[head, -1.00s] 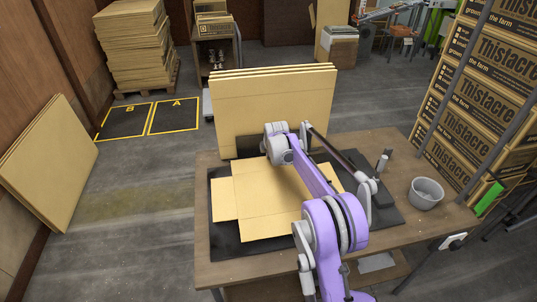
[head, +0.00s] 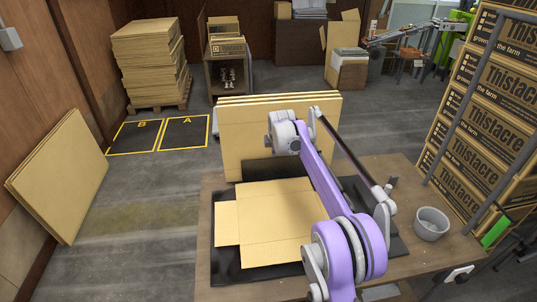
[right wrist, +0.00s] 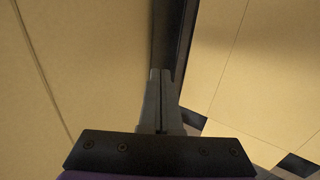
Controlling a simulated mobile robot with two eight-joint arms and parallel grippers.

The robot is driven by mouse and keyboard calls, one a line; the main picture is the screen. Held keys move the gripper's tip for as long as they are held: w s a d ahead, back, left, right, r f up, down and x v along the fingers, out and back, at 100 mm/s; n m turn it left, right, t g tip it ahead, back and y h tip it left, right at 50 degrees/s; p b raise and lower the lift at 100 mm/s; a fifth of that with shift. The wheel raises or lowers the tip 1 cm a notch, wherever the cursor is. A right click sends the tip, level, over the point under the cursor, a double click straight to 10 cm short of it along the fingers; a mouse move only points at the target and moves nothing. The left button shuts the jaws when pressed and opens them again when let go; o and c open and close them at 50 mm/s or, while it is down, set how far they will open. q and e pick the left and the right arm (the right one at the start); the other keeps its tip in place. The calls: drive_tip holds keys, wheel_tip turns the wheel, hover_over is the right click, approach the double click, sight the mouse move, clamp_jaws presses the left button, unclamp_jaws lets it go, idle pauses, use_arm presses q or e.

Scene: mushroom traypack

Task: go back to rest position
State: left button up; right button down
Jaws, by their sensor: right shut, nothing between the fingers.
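My right arm, purple and grey, comes in from the bottom of the head view and reaches over the table toward the upright cardboard sheets. Its grey wrist joint is in front of those sheets, and the gripper itself is hidden there. In the right wrist view my right gripper (right wrist: 160,72) is shut, its two grey fingers together with nothing between them. Cardboard fills the left and right of that view, with a dark strip beyond the fingertips. My left gripper is in neither current view.
A flat cardboard blank (head: 268,222) lies on a black mat (head: 226,262) on the wooden table (head: 204,210). Upright cardboard sheets (head: 240,140) stand behind it. A grey bowl (head: 431,225) sits at the right.

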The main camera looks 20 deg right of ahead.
drive_tip(key=s+a+r+m, duration=0.3)
drive_tip(key=s+a+m, duration=0.15)
drive_tip(key=s, duration=0.55)
drive_tip(key=s+a+r+m, duration=0.25)
drive_tip(key=s+a, duration=0.25)
drive_tip(key=s, duration=0.5)
drive_tip(key=s+a+f+m, duration=0.1)
drive_tip(key=s+f+m, duration=0.1)
drive_tip(key=s, duration=0.6)
drive_tip(key=s+a+f+m+y+p, duration=0.1)
drive_tip(key=s+a+f+m, duration=0.1)
drive_tip(key=s+f, duration=0.3)
drive_tip(key=s+a+f+m, duration=0.2)
drive_tip(key=s+f+m, duration=0.2)
drive_tip(key=s, duration=0.9)
drive_tip(key=shift+a+g+p, duration=0.25)
drive_tip(key=shift+g+p, duration=0.05)
